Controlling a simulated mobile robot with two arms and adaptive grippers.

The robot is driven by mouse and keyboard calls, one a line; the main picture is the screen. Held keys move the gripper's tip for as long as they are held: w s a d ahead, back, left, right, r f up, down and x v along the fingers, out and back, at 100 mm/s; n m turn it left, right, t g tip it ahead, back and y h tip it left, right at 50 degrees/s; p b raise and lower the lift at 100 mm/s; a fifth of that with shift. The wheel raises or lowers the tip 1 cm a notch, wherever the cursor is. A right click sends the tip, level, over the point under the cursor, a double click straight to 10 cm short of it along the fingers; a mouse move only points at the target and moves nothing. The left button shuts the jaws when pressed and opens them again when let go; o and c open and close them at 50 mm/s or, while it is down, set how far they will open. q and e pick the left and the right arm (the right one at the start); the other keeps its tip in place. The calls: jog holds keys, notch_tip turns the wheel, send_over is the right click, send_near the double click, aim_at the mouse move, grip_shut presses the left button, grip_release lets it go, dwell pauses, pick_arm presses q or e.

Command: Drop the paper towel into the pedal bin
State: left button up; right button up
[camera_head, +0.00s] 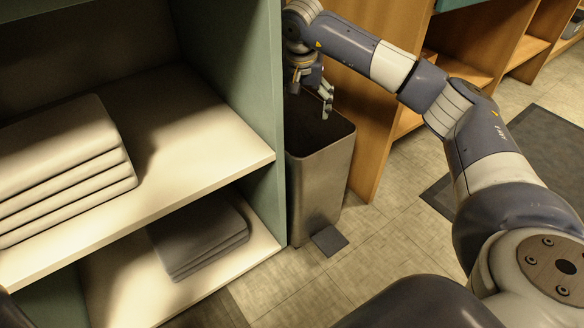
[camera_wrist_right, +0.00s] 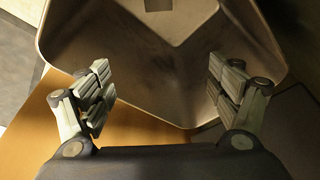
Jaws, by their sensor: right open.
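The pedal bin (camera_head: 318,185) is a tall metallic grey bin with an open top, standing upright on the floor between the shelf unit and a wooden cabinet. A dark pedal (camera_head: 329,241) sits at its foot. My right gripper (camera_head: 313,92) is over the bin's opening, its fingers pointing down. In the right wrist view the fingers (camera_wrist_right: 160,76) are spread apart with nothing between them, and the bin's inside (camera_wrist_right: 160,60) lies below. A pale squarish patch (camera_wrist_right: 178,7) shows deep in the bin; I cannot tell whether it is the paper towel. My left gripper is out of view.
The green-sided shelf unit (camera_head: 240,90) is close left of the bin, with folded light towels (camera_head: 60,160) above and darker folded cloths (camera_head: 200,240) below. A wooden cabinet (camera_head: 365,150) is close right. A dark mat (camera_head: 555,150) lies farther right on the tiled floor.

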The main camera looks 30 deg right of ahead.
jog(key=v, duration=1.1)
jog(key=shift+r, duration=0.2)
jog(key=shift+s, duration=0.15)
